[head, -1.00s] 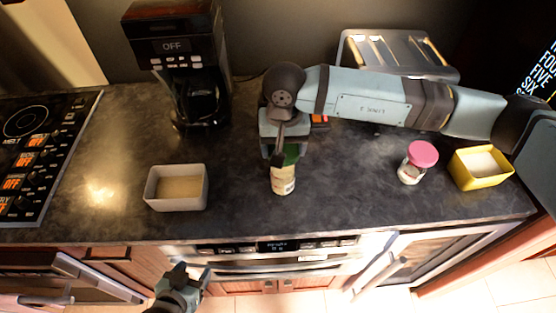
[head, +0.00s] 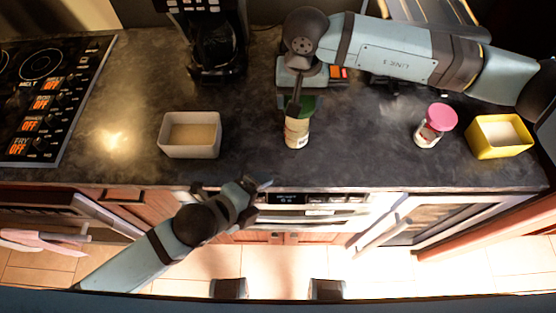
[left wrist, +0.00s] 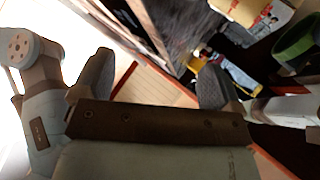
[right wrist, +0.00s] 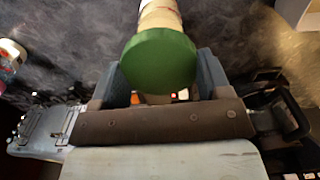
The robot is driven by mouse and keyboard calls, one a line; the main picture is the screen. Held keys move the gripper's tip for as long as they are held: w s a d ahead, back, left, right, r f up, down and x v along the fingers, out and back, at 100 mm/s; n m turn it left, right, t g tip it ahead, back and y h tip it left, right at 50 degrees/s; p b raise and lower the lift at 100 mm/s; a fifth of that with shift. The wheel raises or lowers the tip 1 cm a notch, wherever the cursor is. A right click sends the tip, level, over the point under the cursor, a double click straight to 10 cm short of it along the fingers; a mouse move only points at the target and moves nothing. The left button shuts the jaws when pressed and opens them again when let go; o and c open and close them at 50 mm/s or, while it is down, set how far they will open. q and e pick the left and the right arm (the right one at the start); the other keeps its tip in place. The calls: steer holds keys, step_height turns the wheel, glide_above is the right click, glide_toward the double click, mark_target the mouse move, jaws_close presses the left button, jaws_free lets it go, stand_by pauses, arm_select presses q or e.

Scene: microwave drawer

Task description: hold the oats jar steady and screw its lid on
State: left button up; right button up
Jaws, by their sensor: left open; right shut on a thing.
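The jar (head: 296,133), pale with a printed label, stands on the dark counter near its front edge. I take it for the oats jar, though its label is too small to read. My right gripper (head: 299,99) is shut on the lid from behind; the right wrist view shows the lid (right wrist: 160,62) between the fingers. My left gripper (head: 233,190) is open and empty, in front of the counter edge, left of the jar. The left wrist view shows the jar (left wrist: 268,14) at upper right.
A pink-lidded jar (head: 436,118) and a yellow container (head: 497,140) stand to the right. A pale container (head: 188,148) is left of the jar, with a coffee maker (head: 215,45) behind. Bare counter lies between the pale container and the jar.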

mark_target(298, 123)
arm_select(q)
steer(key=w+d+r+m+t, duration=0.1)
steer(key=w+m, duration=0.1)
steer(key=m, duration=0.1)
steer(key=w+d+r+m+t, duration=0.1)
steer(key=w+d+m+t, duration=0.1)
steer(key=m, duration=0.2)
steer(key=w+d+r+m+t, duration=0.1)
steer(key=d+m+t, duration=0.1)
steer(key=m, duration=0.1)
steer(key=shift+w+d+m+y, duration=0.2)
steer(key=shift+w+m+y, duration=0.2)
steer(key=t, duration=0.1)
steer(key=m, duration=0.1)
steer(key=w+m+t, duration=0.1)
steer(key=shift+a+r+t, duration=0.15)
steer(key=shift+r+t, duration=0.1)
steer(key=shift+t, duration=0.05)
steer(key=shift+a+f+m+t, duration=0.1)
steer(key=shift+f+m+t, duration=0.2)
steer(key=shift+m+t, duration=0.5)
steer(key=shift+m, duration=0.3)
steer(key=x, duration=1.2)
steer(key=shift+f, duration=0.2)
steer(key=shift+a, duration=0.1)
steer(key=c, duration=0.9)
steer(key=o, duration=0.9)
